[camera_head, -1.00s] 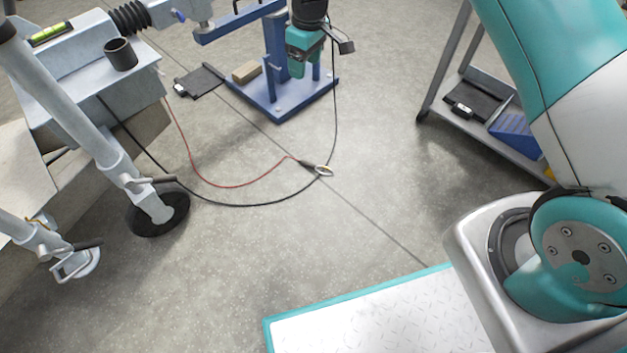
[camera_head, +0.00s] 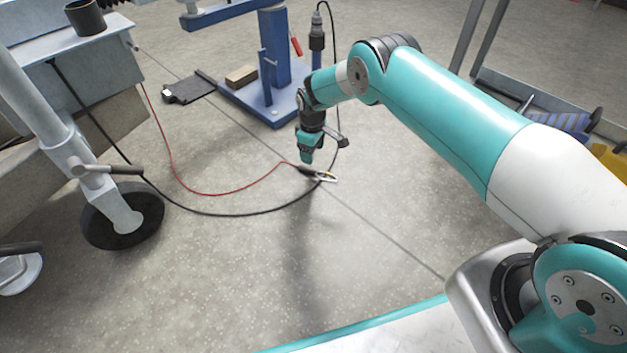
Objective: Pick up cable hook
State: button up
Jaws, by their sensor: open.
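The cable hook (camera_head: 325,177), a small metal loop with a dark body, lies on the concrete floor in the middle of the head view. A red cable (camera_head: 215,193) and a black cable (camera_head: 235,214) run to it from the left. My gripper (camera_head: 305,158) points down just above and slightly left of the hook. Its jaws are open and nothing shows between them. The fingertips look close to the dark end of the hook; I cannot tell whether they touch it.
A blue stand (camera_head: 272,70) with a brick (camera_head: 241,76) on its base is behind the hook. A trailer jack wheel (camera_head: 122,215) and grey frame are at left. A grey cart (camera_head: 535,100) is at right. The floor in front of the hook is clear.

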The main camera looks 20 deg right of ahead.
aim_at(313, 170)
notch_tip(313, 170, down, 8)
jog(key=b, duration=0.6)
jog(key=shift+s+f, duration=0.15)
jog(key=shift+f, duration=0.05)
jog(key=shift+r, duration=0.1)
grip_shut()
